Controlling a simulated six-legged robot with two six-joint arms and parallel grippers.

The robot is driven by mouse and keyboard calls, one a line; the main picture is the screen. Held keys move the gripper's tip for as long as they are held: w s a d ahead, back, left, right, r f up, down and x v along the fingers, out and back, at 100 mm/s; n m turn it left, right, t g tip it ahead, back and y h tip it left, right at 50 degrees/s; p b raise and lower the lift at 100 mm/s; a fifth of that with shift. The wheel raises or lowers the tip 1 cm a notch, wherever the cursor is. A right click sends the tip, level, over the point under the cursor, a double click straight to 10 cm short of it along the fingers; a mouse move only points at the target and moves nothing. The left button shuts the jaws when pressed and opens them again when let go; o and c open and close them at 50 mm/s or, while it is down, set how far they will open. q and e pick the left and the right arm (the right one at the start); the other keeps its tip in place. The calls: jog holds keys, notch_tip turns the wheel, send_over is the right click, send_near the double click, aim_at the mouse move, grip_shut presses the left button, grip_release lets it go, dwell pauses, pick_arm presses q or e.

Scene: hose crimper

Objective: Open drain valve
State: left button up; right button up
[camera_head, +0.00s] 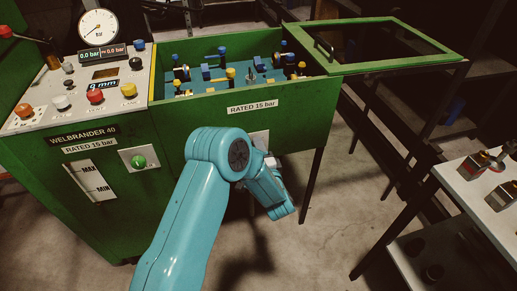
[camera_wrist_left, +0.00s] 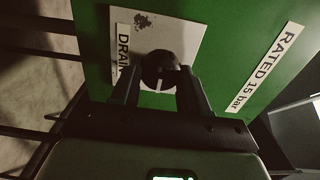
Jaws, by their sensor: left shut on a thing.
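The drain valve knob (camera_wrist_left: 159,68) is round and dark with a pale line on its face. It sits on a light plate (camera_wrist_left: 190,25) marked "DRAIN" on the green machine front. My left gripper (camera_wrist_left: 158,92) is shut on the knob, one finger at each side of it, in the left wrist view. In the head view my teal left arm reaches the front below the "RATED 15 bar" label, and its wrist (camera_head: 270,185) hides the knob. Only a corner of the light plate (camera_head: 259,139) shows there. My right gripper is not in view.
The green machine (camera_head: 230,120) has an open tank with blue and yellow fittings. A gauge (camera_head: 98,28) stands above a control panel with several knobs; its display reads 0.0 bar. The lid (camera_head: 390,40) lies open at right. A side table (camera_head: 480,185) holds metal parts.

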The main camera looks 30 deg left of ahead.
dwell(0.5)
pick_arm(q)
jog(key=o, duration=1)
jog(key=shift+o, duration=0.2)
jog(key=shift+d, duration=0.1)
jog(key=v, duration=1.6)
jog(key=shift+s+p, duration=0.15)
jog(key=shift+p, duration=0.2)
